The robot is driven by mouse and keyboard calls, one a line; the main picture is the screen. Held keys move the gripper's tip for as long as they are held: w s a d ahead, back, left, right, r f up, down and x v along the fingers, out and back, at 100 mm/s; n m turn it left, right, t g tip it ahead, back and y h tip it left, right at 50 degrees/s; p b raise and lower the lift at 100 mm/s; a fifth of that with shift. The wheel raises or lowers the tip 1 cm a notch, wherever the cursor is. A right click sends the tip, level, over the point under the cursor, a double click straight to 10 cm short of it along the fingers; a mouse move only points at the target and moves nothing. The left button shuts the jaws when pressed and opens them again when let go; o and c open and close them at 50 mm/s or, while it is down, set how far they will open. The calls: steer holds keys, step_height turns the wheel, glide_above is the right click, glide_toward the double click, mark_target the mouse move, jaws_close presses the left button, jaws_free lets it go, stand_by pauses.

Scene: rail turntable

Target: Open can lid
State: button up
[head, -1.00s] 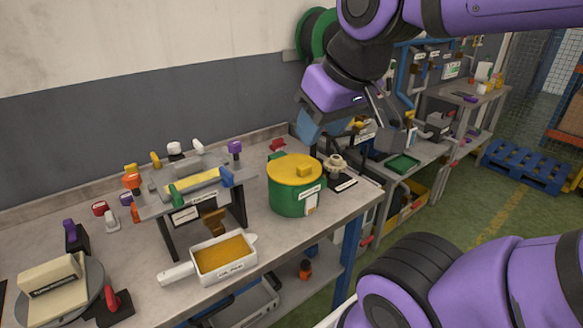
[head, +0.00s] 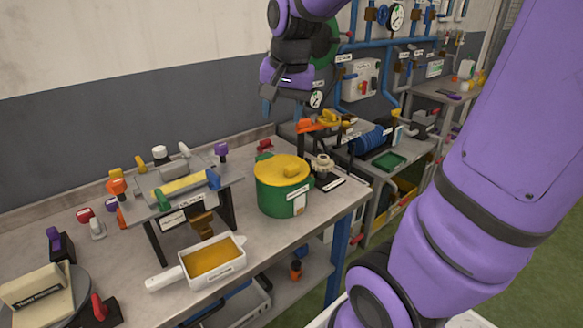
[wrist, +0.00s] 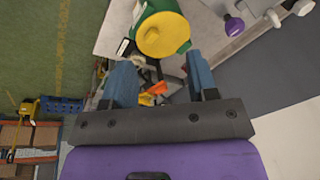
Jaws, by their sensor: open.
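The green can (head: 283,198) stands upright on the near workbench, with a white label on its front. Its round yellow lid (head: 272,166) lies on top and has a raised yellow handle. In the wrist view the yellow lid (wrist: 163,35) is beyond the fingertips, at the top, with a little green of the can (wrist: 142,10) beside it. My gripper (wrist: 161,72) has its two blue fingers spread apart with nothing held between them. In the head view it hangs above and behind the can, clear of the lid.
A small rack (head: 183,190) with coloured handles stands left of the can, and a white pan (head: 213,262) is in front. A dark-based fixture (head: 325,172) is close on the can's right. An orange and yellow valve (head: 320,122) and blue pipes are behind.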

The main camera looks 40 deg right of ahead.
steer(key=w+d+f+m+g, duration=0.1)
steer(key=w+d+f+m, duration=0.3)
steer(key=w+d+f, duration=0.15)
steer(key=m+g, duration=0.2)
steer(key=m, duration=0.3)
glide_toward(291, 166)
steer(key=f, duration=1)
steer(key=shift+s+d+f, duration=0.15)
steer(key=shift+s, duration=0.1)
jaws_close()
